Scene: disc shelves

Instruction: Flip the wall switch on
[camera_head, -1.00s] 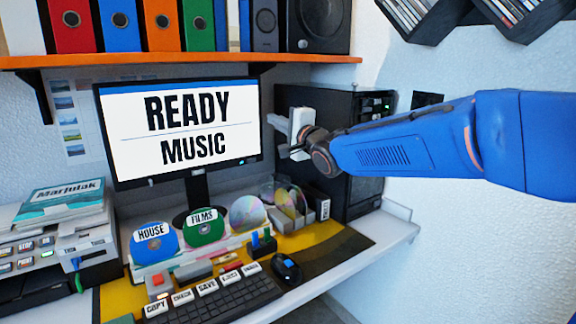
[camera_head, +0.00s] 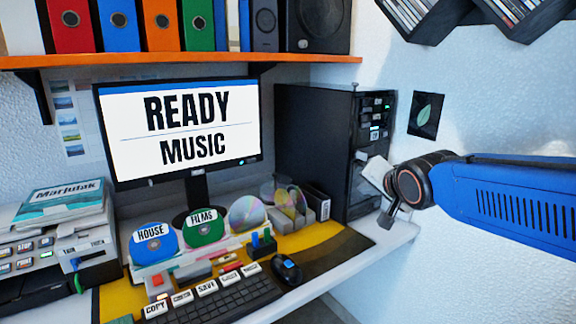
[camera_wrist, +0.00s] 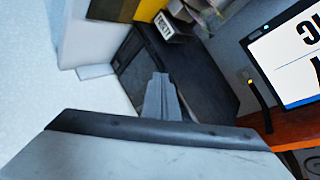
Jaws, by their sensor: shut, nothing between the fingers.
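I see no wall switch in either view. My gripper (camera_head: 378,174) is in front of the black computer tower (camera_head: 312,140), at the right side of the desk, partly hidden by my own wrist. In the wrist view its grey fingers (camera_wrist: 160,84) are together, with nothing between them. They overlap the dark tower (camera_wrist: 190,70) in that view; I cannot tell how far apart they are from it.
A picture with a green leaf (camera_head: 426,115) hangs on the right wall. The monitor (camera_head: 180,130) reads READY MUSIC. Discs, a keyboard (camera_head: 225,300) and a mouse (camera_head: 287,268) lie on the desk. Black disc shelves (camera_head: 460,15) are at the upper right.

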